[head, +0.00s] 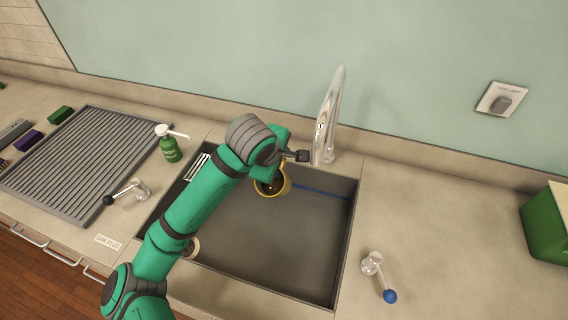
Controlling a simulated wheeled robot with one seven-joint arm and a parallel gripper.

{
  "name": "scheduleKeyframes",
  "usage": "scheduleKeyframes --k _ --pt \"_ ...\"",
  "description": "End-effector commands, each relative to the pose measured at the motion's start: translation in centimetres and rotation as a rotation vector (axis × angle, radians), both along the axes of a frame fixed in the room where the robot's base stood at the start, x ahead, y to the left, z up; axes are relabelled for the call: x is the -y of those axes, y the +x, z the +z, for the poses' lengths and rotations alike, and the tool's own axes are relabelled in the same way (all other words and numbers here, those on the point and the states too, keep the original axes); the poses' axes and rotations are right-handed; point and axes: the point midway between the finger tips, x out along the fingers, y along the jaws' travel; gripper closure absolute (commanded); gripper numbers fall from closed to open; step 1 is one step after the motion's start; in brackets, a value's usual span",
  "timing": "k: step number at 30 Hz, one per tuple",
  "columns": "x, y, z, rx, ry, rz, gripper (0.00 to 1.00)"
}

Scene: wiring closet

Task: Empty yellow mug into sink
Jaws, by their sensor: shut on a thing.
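The yellow mug (284,187) is over the back part of the sink (260,240), just below the end of my arm. Its dark inside, with something brownish in it, faces the camera. My gripper (271,172) is at the mug, shut on it; the fingers are mostly hidden behind my wrist. I cannot tell how far the mug is above the sink floor.
A tall faucet (328,120) rises behind the sink, close to my wrist. A ribbed drainboard (85,165) and a green soap bottle (170,150) stand left. A blue-knobbed tap handle (389,296) is right, a black-knobbed one (109,199) left.

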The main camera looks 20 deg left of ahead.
Motion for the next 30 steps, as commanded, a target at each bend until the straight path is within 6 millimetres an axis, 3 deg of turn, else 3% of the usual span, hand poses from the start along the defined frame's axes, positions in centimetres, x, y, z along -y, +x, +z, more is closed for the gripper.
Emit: scheduleKeyframes --k 16,30 --pt "-0.1 -2.9 1.7 0.338 -0.012 0.004 0.94" --pt "-0.1 -4.1 2.0 0.492 -0.005 -0.007 0.94"
